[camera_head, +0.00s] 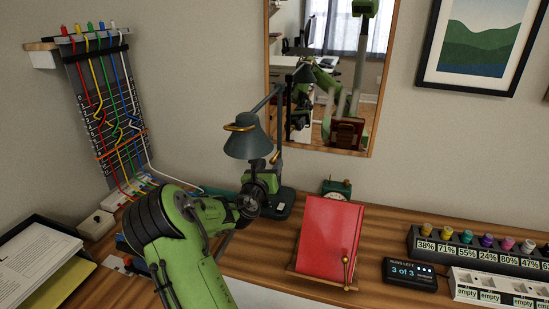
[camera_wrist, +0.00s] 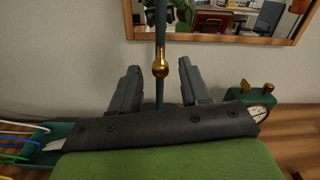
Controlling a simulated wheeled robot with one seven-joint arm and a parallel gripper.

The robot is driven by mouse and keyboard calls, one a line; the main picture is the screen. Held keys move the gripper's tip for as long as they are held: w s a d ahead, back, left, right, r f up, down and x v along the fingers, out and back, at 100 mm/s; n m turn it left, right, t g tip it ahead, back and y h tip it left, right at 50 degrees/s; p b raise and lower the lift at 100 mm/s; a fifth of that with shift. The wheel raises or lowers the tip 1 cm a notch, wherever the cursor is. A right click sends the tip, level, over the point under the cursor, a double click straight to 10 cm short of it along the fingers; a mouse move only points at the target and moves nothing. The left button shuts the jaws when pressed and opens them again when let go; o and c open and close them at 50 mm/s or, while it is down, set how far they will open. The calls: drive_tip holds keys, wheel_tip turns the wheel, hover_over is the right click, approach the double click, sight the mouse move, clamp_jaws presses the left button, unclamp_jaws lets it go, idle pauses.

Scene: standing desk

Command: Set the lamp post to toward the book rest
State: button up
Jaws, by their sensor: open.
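The dark grey-green desk lamp stands behind my gripper in the head view, with its shade (camera_head: 249,141) hanging left of the upright lamp post (camera_head: 280,130). A brass knob (camera_head: 275,157) sits on the post. The book rest (camera_head: 318,281) holds a red book (camera_head: 329,233) to the right of the lamp. My gripper (camera_head: 265,181) is low beside the post, partly hidden by my arm. In the wrist view my gripper (camera_wrist: 160,88) is open, with the post (camera_wrist: 160,27) and its brass knob (camera_wrist: 160,63) between the fingers. I see gaps on both sides; contact is not visible.
A green clock (camera_head: 337,188) stands behind the book rest, close to the right finger in the wrist view (camera_wrist: 251,101). A cable board (camera_head: 98,110) is at the left. A mirror (camera_head: 320,140) hangs behind the lamp. A counter display (camera_head: 409,273) sits at the right.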

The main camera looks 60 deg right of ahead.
drive_tip(key=d, duration=0.4)
drive_tip(key=w+d, duration=0.1)
drive_tip(key=d, duration=0.1)
drive_tip(key=shift+a, duration=0.1)
clamp_jaws()
drive_tip(key=shift+s, duration=0.1)
